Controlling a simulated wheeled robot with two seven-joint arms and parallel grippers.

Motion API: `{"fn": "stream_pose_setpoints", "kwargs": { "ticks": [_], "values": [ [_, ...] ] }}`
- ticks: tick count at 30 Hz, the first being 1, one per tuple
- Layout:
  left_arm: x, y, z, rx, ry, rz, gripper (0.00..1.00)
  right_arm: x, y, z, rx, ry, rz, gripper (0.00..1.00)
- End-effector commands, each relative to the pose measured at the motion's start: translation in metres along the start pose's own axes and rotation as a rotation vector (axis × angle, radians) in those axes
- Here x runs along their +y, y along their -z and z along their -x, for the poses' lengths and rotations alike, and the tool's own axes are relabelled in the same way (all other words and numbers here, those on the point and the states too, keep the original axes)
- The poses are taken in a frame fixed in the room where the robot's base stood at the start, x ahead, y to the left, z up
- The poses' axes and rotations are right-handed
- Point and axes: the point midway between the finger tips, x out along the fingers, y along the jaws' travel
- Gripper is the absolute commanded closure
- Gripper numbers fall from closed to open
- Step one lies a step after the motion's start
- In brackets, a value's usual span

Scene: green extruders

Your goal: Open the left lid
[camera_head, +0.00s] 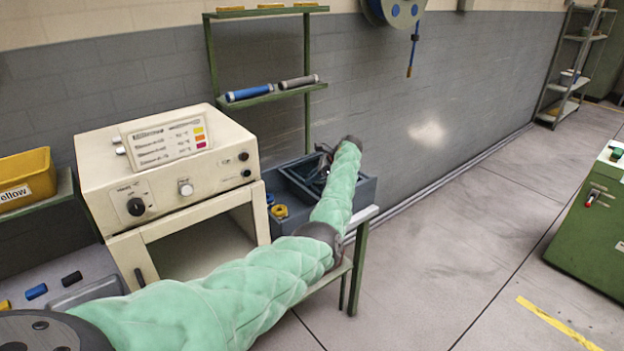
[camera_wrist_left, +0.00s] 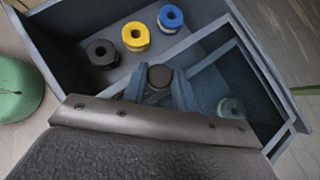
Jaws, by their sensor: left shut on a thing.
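A grey-blue box (camera_head: 366,190) with two compartments stands on the bench beside the beige machine; it also shows in the wrist view (camera_wrist_left: 50,38). My left gripper (camera_head: 324,160) reaches over the box, partly hidden by my padded arm. In the wrist view, the gripper's bluish fingers (camera_wrist_left: 159,88) are shut on a dark round knob (camera_wrist_left: 160,76). The knob appears to belong to a see-through lid (camera_wrist_left: 205,92) over one compartment, though its edges are hard to make out. A pale spool (camera_wrist_left: 231,108) shows in that compartment. My right gripper is out of view.
The uncovered compartment holds black (camera_wrist_left: 101,52), yellow (camera_wrist_left: 135,36) and blue (camera_wrist_left: 170,18) spools. The beige machine (camera_head: 165,170) stands left of the box. A green rack (camera_head: 308,75) rises behind it.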

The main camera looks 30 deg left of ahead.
Motion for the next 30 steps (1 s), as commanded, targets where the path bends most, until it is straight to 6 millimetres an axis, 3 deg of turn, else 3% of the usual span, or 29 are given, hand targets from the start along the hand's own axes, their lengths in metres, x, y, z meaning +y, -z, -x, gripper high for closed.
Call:
{"fn": "stream_pose_setpoints", "kwargs": {
  "ticks": [1, 3, 4, 14, 16, 19, 30],
  "values": [
    [0.000, -0.001, 0.000, 0.000, 0.001, 0.001, 0.66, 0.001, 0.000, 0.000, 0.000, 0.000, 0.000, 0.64],
    [0.000, -0.001, 0.000, 0.000, 0.001, 0.001, 0.52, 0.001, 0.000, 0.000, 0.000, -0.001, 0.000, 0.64],
    [0.000, -0.001, 0.000, 0.000, 0.001, 0.001, 0.51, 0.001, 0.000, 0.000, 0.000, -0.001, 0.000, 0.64],
    [0.000, 0.000, 0.003, 0.000, 0.001, 0.000, 0.51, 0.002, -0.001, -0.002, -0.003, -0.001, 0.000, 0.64],
    [0.000, 0.001, 0.007, 0.000, 0.001, 0.000, 0.51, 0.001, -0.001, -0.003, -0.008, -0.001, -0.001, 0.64],
    [-0.001, 0.002, 0.019, -0.001, 0.003, 0.000, 0.51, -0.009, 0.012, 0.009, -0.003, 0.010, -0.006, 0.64],
    [-0.001, 0.001, 0.067, 0.000, 0.001, 0.001, 0.51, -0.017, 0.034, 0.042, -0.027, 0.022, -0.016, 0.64]
  ]
}}
